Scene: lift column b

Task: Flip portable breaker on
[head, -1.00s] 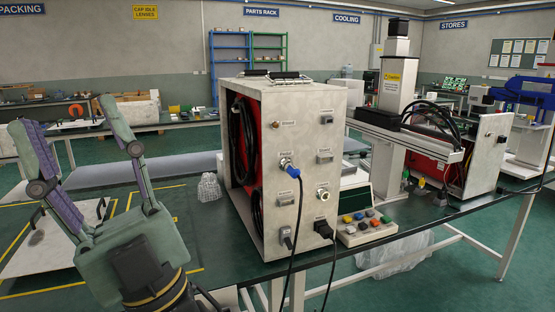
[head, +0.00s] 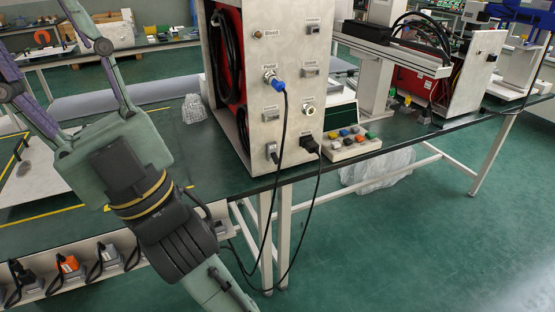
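My gripper (head: 38,45) is at the upper left of the head view, with its green and purple fingers spread apart and nothing between them. Its fingertips run to the picture's edges. It is left of a pale cabinet (head: 290,110) on the green-topped bench, apart from it in the picture. The cabinet's front has labelled fittings, a blue plug (head: 278,84) and a black plug (head: 309,145) with hanging cables. Below the bench top, a strip holds several plugged units, one of them orange (head: 68,263). I cannot tell which item is the portable breaker.
A box with coloured buttons (head: 352,141) stands right of the cabinet. A gantry machine (head: 390,55) is behind it. Clear plastic wrap (head: 375,168) lies below the bench. Two black cables hang in front of the bench leg. The floor at lower right is clear.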

